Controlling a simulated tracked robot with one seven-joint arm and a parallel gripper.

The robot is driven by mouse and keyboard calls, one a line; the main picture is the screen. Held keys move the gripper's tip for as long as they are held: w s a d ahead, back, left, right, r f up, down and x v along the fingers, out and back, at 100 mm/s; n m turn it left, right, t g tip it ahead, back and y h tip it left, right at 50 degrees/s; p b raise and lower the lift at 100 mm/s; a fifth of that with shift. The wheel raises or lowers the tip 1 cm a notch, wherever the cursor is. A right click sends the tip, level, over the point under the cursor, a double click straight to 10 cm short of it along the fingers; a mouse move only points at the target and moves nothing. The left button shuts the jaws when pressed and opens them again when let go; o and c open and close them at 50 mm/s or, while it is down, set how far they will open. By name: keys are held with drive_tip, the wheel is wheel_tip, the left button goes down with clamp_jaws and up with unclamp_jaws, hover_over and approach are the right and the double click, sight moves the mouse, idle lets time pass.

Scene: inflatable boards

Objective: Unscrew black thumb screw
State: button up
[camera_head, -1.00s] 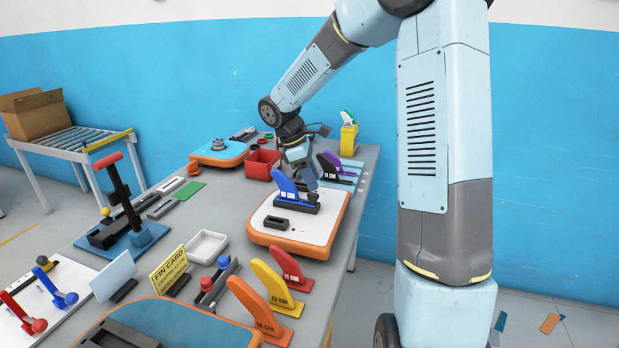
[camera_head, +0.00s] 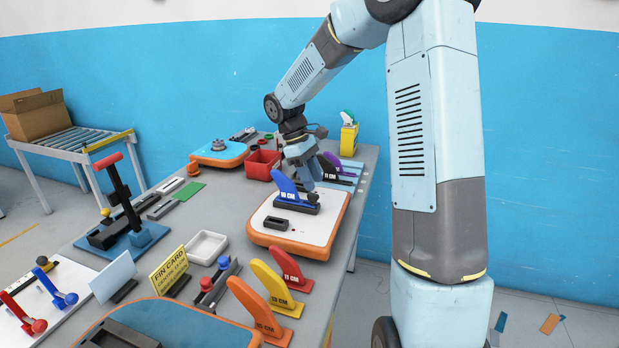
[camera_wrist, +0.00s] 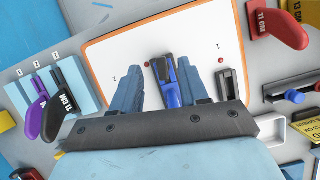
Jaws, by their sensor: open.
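The blue 10 CM fin (camera_head: 284,187) stands in a dark-blue base on the white-topped, orange-edged board (camera_head: 265,230). The black thumb screw (camera_head: 312,198) appears as a small dark knob at the right end of that base. My gripper (camera_head: 309,184) points down just above this end. In the wrist view, my open gripper (camera_wrist: 158,70) has one finger on each side of the blue fin and its base (camera_wrist: 171,94). A black part (camera_wrist: 156,68) shows between the fingers, partly hidden. I cannot tell whether either finger touches the screw.
An empty dark slot block (camera_head: 288,220) lies on the board's near side. Purple and black fins stand on a light-blue rack (camera_head: 345,172) behind my gripper. A red bin (camera_head: 262,164) is behind the board. Red, yellow and orange fins stand in front.

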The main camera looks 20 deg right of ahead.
sight(313, 194)
drive_tip(key=shift+f, duration=0.15)
drive_tip(key=shift+f, duration=2.2)
drive_tip(key=shift+c, duration=0.4)
clamp_jaws()
drive_tip(key=shift+n, duration=0.8)
drive_tip(key=shift+o, duration=0.4)
unclamp_jaws()
